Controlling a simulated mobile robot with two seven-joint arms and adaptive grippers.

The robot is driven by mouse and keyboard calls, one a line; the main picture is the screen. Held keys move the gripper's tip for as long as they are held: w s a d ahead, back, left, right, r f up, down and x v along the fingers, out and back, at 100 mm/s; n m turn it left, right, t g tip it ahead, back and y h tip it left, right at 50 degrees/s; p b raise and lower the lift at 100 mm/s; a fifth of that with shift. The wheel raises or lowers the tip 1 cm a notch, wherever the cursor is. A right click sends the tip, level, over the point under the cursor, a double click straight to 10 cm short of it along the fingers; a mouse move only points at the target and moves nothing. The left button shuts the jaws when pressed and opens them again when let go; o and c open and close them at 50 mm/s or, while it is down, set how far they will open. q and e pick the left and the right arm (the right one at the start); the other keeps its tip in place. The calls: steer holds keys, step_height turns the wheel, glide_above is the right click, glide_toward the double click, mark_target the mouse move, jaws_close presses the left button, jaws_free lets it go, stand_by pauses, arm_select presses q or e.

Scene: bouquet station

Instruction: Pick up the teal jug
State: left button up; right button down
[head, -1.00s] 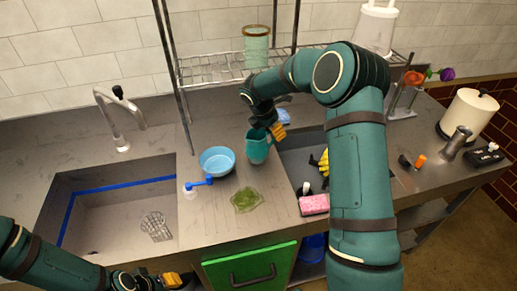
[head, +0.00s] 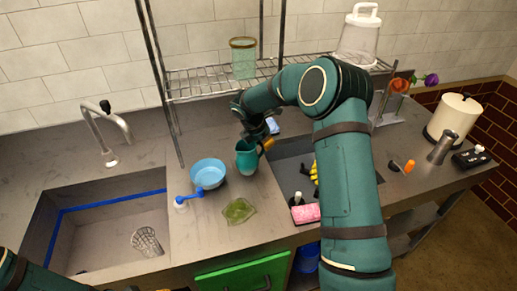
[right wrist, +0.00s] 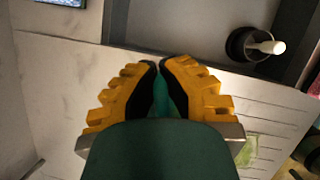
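The teal jug (head: 246,158) stands upright by the sink side of the dark recessed basin, right of the blue bowl. My right gripper (head: 267,144) is at the jug's right side, reaching down from behind. In the right wrist view the yellow fingers (right wrist: 160,85) are close together with a thin teal strip of the jug (right wrist: 160,97) between them, so the gripper looks shut on it. I cannot tell whether the jug's base touches the counter. My left gripper is outside the head view; only a bit of its arm shows at the bottom left.
A pink sponge (head: 305,213) is at the front right. A wire rack (head: 210,82) with a green glass (head: 243,58) stands behind.

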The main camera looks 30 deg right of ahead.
steer(key=shift+r, duration=0.15)
steer(key=shift+r+p, duration=0.65)
steer(key=shift+r, duration=3.9)
steer(key=shift+s+r, duration=0.1)
steer(key=shift+r, duration=0.05)
